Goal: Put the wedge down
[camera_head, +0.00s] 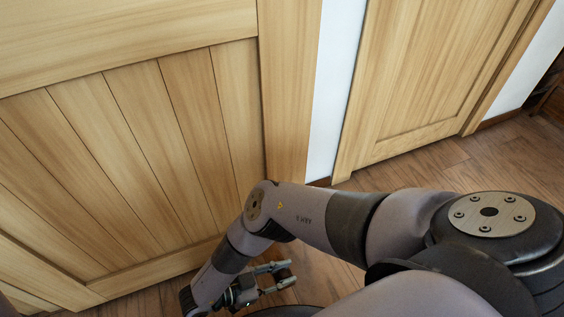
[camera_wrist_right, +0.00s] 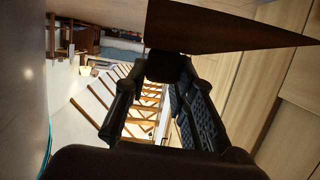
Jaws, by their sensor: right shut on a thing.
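The wedge (camera_wrist_right: 222,27) is a dark brown, tapered block with a thin point toward the right, at the top of the right wrist view. My right gripper (camera_wrist_right: 165,66) is shut on it, with both fingers closing at its lower left edge. In the head view my right gripper (camera_head: 283,272) is low, near the floor and in front of the bottom of the large wooden door. I cannot make out the wedge in the head view. My left gripper is not in view.
The large light-wood door (camera_head: 150,140) fills the left of the head view. A second wooden door (camera_head: 430,70) stands past a white wall strip (camera_head: 335,85). Brown plank floor (camera_head: 500,160) is clear at the right. The wrist view shows a wooden railing (camera_wrist_right: 150,100) and shelving (camera_wrist_right: 75,38).

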